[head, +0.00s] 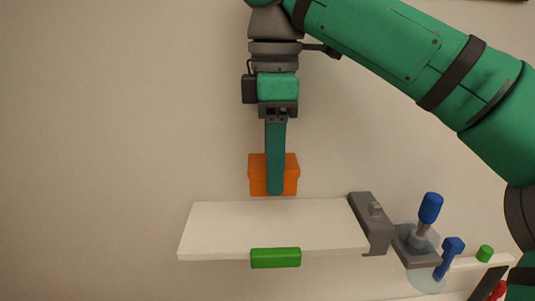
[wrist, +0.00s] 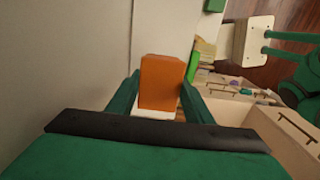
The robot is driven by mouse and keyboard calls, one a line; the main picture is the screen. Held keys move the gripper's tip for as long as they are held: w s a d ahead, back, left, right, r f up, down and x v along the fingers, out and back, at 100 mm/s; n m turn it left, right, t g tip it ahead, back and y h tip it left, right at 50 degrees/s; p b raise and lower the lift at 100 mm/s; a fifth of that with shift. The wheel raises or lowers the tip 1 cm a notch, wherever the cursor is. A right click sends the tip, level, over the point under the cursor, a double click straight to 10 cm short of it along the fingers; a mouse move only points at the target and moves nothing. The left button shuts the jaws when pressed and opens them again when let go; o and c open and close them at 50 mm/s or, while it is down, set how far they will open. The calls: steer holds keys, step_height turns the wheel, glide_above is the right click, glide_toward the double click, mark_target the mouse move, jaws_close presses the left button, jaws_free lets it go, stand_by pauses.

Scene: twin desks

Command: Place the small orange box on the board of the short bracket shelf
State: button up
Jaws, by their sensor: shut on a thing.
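The small orange box (head: 290,175) is held in my gripper (head: 275,190), above the rear part of the white shelf board in the head view. One green finger covers the middle of the box there. In the wrist view the box (wrist: 161,80) sits between the two fingers of my gripper (wrist: 160,95), which is shut on it. The short bracket shelf's white board (head: 235,228) is below the box against the wall. A small gap seems to show between box and board, though depth is hard to judge. A white patch of the board (wrist: 154,113) shows under the box in the wrist view.
A green block (head: 275,258) is at the board's front edge. A grey bracket (head: 370,222) stands at the board's right end. Right of it, a blue-handled tool (head: 430,208) stands in a grey holder, with another blue item (head: 449,255) nearby. The board's top looks otherwise clear.

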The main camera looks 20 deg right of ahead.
stand_by(0.3)
glide_above(274, 223)
steer(key=shift+a+f, duration=0.1)
steer(key=shift+f, duration=3.3)
steer(key=shift+f, duration=0.6)
steer(key=o, duration=1.2)
steer(key=shift+o, duration=0.6)
steer(key=o, duration=0.4)
steer(key=shift+o, duration=0.2)
steer(key=shift+r, duration=0.1)
